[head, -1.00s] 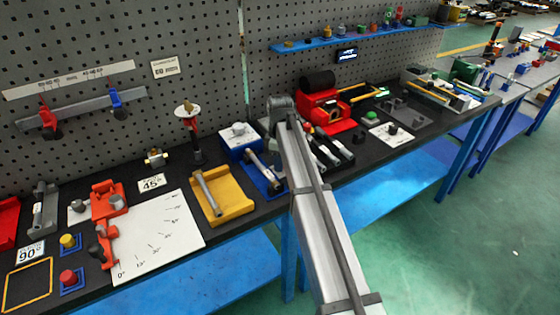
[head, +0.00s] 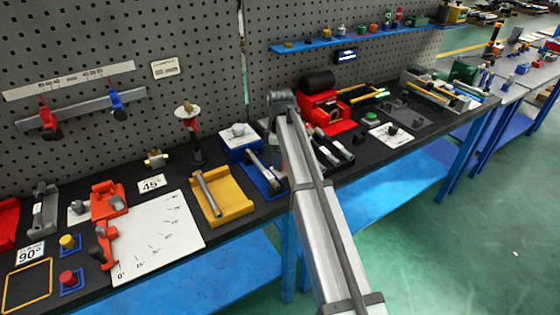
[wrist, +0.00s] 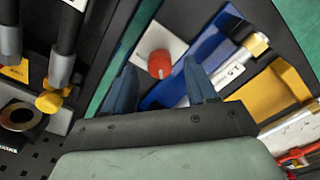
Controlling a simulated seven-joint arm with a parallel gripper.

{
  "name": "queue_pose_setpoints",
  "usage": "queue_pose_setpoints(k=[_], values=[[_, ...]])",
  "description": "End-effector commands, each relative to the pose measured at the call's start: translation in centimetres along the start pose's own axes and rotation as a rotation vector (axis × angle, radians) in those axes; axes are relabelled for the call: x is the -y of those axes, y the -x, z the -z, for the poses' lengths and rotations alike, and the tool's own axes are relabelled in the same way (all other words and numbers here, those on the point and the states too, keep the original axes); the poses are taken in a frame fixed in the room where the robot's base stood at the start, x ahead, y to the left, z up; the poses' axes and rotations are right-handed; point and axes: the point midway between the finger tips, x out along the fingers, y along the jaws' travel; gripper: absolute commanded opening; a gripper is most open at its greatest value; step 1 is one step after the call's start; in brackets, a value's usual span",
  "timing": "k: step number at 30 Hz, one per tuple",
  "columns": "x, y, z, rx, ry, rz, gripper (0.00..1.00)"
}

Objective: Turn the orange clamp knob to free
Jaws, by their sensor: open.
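An orange-red knob (wrist: 160,64) with a pale pointer line sits on a white plate (wrist: 172,38) in the wrist view. My gripper (wrist: 160,72) is open, its two dark blue fingers apart. In that view the knob appears in the gap between the fingertips; I cannot tell how far below them it is. Nothing is held. In the head view I cannot make out this knob or my fingers; my grey arm covers that part of the bench.
A blue tray (wrist: 208,57) with a metal tool lies close to the right finger, and a yellow tray (wrist: 268,92) lies beyond. Black-handled tools (wrist: 66,35) are at the left. In the head view, a red machine (head: 325,107) stands right of my arm.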

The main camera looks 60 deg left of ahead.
Motion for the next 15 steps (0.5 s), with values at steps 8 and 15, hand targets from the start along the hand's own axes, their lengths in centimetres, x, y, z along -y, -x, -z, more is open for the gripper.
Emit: queue_pose_setpoints(k=[8,15], values=[[-0.1,5.6,0.1,-0.001,0.0,-0.002,0.57],[-0.1,9.4,0.1,-0.001,0.0,-0.001,0.57]])
